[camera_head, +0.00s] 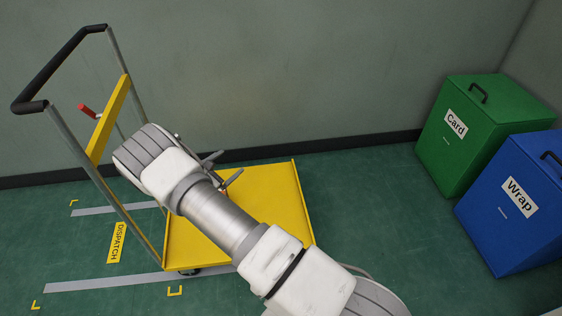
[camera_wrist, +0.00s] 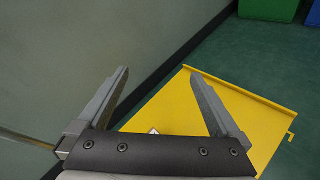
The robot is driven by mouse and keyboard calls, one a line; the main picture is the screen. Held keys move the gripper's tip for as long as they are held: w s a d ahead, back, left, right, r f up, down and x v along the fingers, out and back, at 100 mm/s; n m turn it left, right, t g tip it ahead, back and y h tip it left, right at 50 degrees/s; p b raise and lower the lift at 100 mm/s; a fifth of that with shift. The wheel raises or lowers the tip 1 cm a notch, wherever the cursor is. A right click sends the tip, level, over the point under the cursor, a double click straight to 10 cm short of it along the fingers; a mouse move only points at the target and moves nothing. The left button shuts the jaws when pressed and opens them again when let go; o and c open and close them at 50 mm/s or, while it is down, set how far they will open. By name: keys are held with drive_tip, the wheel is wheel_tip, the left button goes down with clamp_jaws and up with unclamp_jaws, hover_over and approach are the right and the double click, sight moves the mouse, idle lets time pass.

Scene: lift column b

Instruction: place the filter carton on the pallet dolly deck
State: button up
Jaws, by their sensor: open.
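The yellow pallet dolly deck (camera_head: 282,205) lies low on the floor, partly hidden behind my arm in the head view. It also shows in the wrist view (camera_wrist: 245,115), below and beyond my fingers. My gripper (camera_head: 224,168) is above the deck, near its back edge. In the wrist view my gripper (camera_wrist: 157,74) has its two fingers wide apart with nothing between them. A small white patch (camera_wrist: 154,131) shows at the deck just past the gripper body; I cannot tell what it is. I cannot make out the filter carton in either view.
The dolly's push handle (camera_head: 65,62) with a black grip rises at the left. A red-handled lever (camera_head: 87,110) sticks out beside it. A green Card bin (camera_head: 465,140) and a blue Wrap bin (camera_head: 515,205) stand at the right. The wall (camera_head: 300,70) is close behind.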

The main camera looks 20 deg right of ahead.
drive_tip(key=s+d+r+m+g+y, duration=0.1)
drive_tip(key=s+d+r+m+g, duration=0.15)
drive_tip(key=s+r+m, duration=0.4)
drive_tip(key=s+d+r+m+g+y, duration=0.1)
drive_tip(key=s+d+r+m+g, duration=0.15)
drive_tip(key=r, duration=0.75)
drive_tip(key=s+d+r+m+g+y, duration=0.15)
drive_tip(key=s+d+r+m, duration=0.3)
drive_tip(key=r, duration=0.45)
drive_tip(key=s+a+r+m+y, duration=0.2)
drive_tip(key=s+r, duration=0.1)
drive_tip(key=s, duration=0.5)
drive_tip(key=s+a+r+m+t+y, duration=0.1)
drive_tip(key=s+a+r+m+y, duration=0.1)
drive_tip(key=s, duration=0.6)
drive_tip(key=s+a+r+m+t+y, duration=0.1)
drive_tip(key=s+a+r+m+y, duration=0.1)
drive_tip(key=s+r, duration=0.3)
drive_tip(key=s+m+y, duration=0.1)
drive_tip(key=s, duration=0.2)
drive_tip(key=shift+s+a+r, duration=0.2)
drive_tip(key=shift+a+r, duration=0.1)
drive_tip(key=shift+r, duration=0.1)
drive_tip(key=shift+t+y, duration=0.25)
